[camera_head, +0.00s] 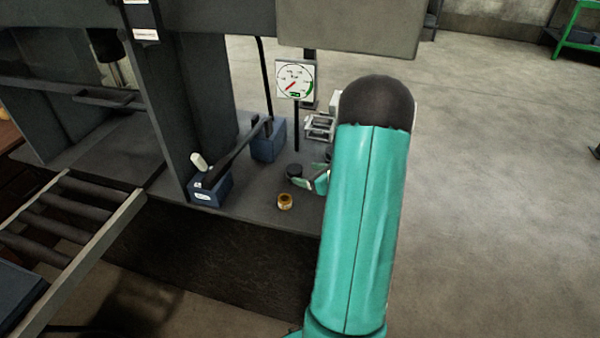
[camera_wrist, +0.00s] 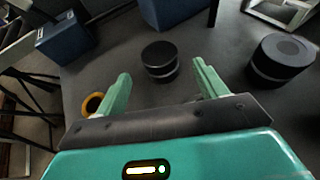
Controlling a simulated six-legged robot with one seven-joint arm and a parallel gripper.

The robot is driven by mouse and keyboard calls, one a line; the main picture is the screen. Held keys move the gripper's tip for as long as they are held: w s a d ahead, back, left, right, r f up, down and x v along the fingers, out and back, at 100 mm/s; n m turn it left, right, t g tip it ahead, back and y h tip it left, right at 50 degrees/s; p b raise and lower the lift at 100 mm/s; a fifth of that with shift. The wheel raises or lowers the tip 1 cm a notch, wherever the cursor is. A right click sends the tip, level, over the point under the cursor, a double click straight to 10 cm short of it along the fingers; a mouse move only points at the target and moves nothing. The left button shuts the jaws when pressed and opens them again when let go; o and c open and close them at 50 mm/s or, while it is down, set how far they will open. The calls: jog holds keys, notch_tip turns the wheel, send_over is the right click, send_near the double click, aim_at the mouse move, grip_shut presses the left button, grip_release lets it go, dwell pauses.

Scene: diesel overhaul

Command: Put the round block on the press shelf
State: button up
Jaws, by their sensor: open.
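Two dark round blocks with a light band show in the wrist view. The smaller one (camera_wrist: 159,58) stands upright on the grey press shelf (camera_wrist: 225,55), just ahead of my open fingers and in line with the gap between them. The larger one (camera_wrist: 281,62) stands at the right, outside my right finger. My gripper (camera_wrist: 162,72) is open and empty. In the head view my gripper (camera_head: 312,184) is low over the shelf (camera_head: 255,200), partly hidden by my arm. One dark block (camera_head: 294,170) shows beside it. I cannot tell which block the task names.
A yellow-orange ring (camera_head: 285,201) lies near the shelf's front edge; it also shows left of my gripper (camera_wrist: 92,104). Blue blocks (camera_head: 211,187) (camera_head: 268,141) carry a dark bar at the left. A gauge (camera_head: 295,80) stands behind. A roller track (camera_head: 70,240) is at the left.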

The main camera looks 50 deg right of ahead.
jog(key=v, duration=0.6)
jog(key=shift+s+r, duration=0.2)
jog(key=shift+s, duration=0.1)
jog(key=w+a+r+n+g+y, duration=0.1)
jog(key=a+r+n+g+y, duration=0.1)
jog(key=a+r+n, duration=0.5)
jog(key=w+a+r+n+g+y, duration=0.15)
jog(key=a+n, duration=0.25)
jog(key=a, duration=0.7)
jog(key=w+a+r+n+g+y, duration=0.25)
jog(key=a+n, duration=0.35)
jog(key=a, duration=0.3)
jog(key=s+a+r+n+g+h, duration=0.1)
jog(key=s+a+r+n+h, duration=0.2)
jog(key=s+a+n, duration=0.3)
jog(key=s+a+r+n+g+h, duration=0.1)
jog(key=s+a+r+n+h, duration=0.2)
jog(key=n, duration=0.9)
jog(key=s+a+r, duration=0.3)
jog(key=s+a, duration=0.1)
jog(key=a, duration=0.1)
jog(key=shift+s+n, duration=0.15)
jog(key=shift+n, duration=0.25)
